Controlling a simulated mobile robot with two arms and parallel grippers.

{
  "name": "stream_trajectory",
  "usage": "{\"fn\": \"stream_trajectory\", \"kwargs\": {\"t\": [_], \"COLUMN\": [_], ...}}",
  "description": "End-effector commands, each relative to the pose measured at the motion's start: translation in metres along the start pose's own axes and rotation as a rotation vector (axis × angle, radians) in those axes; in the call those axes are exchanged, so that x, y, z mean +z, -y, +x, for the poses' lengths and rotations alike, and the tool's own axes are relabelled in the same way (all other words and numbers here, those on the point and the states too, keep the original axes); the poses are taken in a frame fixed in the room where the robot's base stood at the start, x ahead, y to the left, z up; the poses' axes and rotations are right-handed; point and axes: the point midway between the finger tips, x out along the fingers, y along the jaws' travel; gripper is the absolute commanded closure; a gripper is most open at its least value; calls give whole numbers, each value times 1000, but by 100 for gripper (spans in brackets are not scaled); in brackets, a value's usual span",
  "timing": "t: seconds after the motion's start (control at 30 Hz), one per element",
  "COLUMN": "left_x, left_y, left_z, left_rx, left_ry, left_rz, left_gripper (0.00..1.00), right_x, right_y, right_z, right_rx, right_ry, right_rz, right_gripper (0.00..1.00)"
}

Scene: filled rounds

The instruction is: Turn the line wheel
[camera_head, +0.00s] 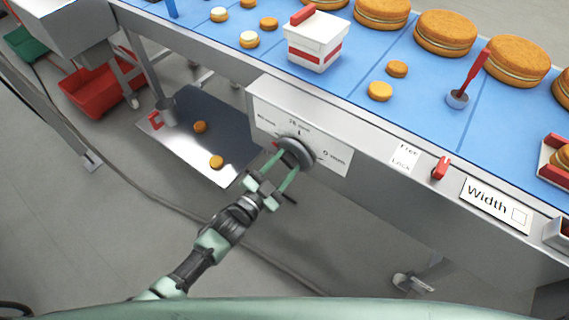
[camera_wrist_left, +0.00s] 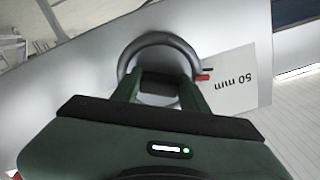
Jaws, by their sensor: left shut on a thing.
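The line wheel (camera_head: 298,151) is a round grey handwheel on the white-grey side panel of the conveyor, over a marked scale plate (camera_head: 335,160). Its grey rim (camera_wrist_left: 160,45) also shows in the left wrist view, with a "50 mm" mark to its right. My left gripper (camera_head: 286,160) reaches up from below, its green fingers shut on the wheel. In the left wrist view the fingers (camera_wrist_left: 158,88) close at the near part of the rim. The exact contact is partly hidden. My right gripper is not in view.
A blue belt (camera_head: 350,75) carries filled rounds (camera_head: 446,32) and a white-red box (camera_head: 316,42). Right of the wheel are a "Free Lock" label (camera_head: 405,157), a red lever (camera_head: 441,168) and a "Width" label (camera_head: 495,204). A metal tray (camera_head: 205,135) lies low left.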

Motion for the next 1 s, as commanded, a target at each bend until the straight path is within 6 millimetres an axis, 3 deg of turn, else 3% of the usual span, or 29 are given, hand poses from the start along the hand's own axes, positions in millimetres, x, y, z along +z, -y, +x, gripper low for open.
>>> {"fn": "stream_trajectory", "kwargs": {"t": [0.27, 0.3, 0.33, 0.37, 0.73, 1.0], "left_x": [1, 1, 1, 1, 0, 2], "left_y": [-1, -1, -1, -1, -1, -1], "left_z": [0, 0, 0, 0, -6, -49], "left_rx": [1, 1, 1, 1, 1, 1], "left_ry": [2, 2, 2, 2, 1, 3], "left_rz": [-6, -6, -5, -5, -2, -2], "left_gripper": [97, 45, 37, 35, 35, 35], "right_x": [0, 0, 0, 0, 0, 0], "right_y": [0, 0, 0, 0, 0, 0], "right_z": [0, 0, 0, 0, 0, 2], "right_rx": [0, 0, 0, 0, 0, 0], "right_ry": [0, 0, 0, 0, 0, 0], "right_rz": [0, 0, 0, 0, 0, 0], "right_gripper": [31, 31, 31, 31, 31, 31]}}
